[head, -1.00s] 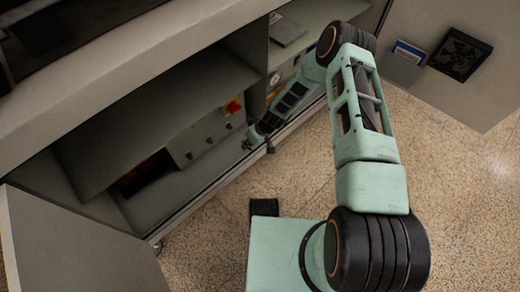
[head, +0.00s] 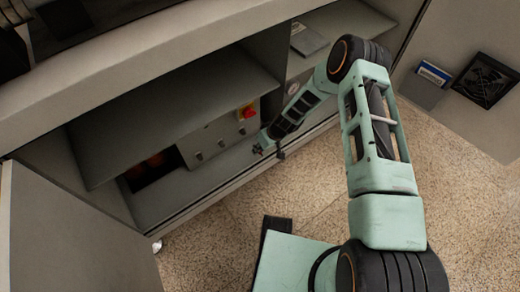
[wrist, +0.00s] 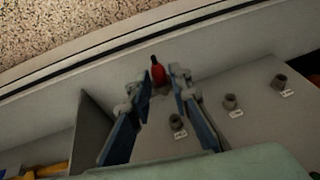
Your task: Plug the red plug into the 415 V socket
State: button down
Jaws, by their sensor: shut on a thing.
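The red plug (wrist: 158,72) is between the fingertips of my gripper (wrist: 157,84) in the wrist view, with a dark end pointing away from the sockets. My gripper is shut on it. In the head view my gripper (head: 264,147) is low at the cabinet's front edge, just right of the socket panel (head: 213,133); the plug cannot be made out there. The wrist view shows a row of grey sockets: a near one (wrist: 176,121), a middle one (wrist: 230,101) and a far one (wrist: 280,81). Each has a small white label, too small to read. The plug is apart from them.
A red and yellow switch (head: 246,112) is on the panel above the sockets. A grey shelf or cover (head: 175,110) overhangs it. An open door (head: 75,235) stands at left, another door (head: 475,50) with a fan grille at right.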

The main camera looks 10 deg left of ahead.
jog(key=shift+w+a+b, duration=0.85)
jog(key=shift+w+a, duration=0.1)
jog(key=shift+a, duration=0.15)
jog(key=shift+w+a+b, duration=0.85)
jog(key=shift+w+a, duration=0.05)
jog(key=shift+a, duration=0.2)
jog(key=shift+f+b, duration=0.1)
jog(key=shift+b, duration=0.2)
jog(key=shift+b, duration=0.5)
jog(key=shift+w+a+b, duration=0.2)
jog(key=shift+b, duration=0.15)
dwell(0.6)
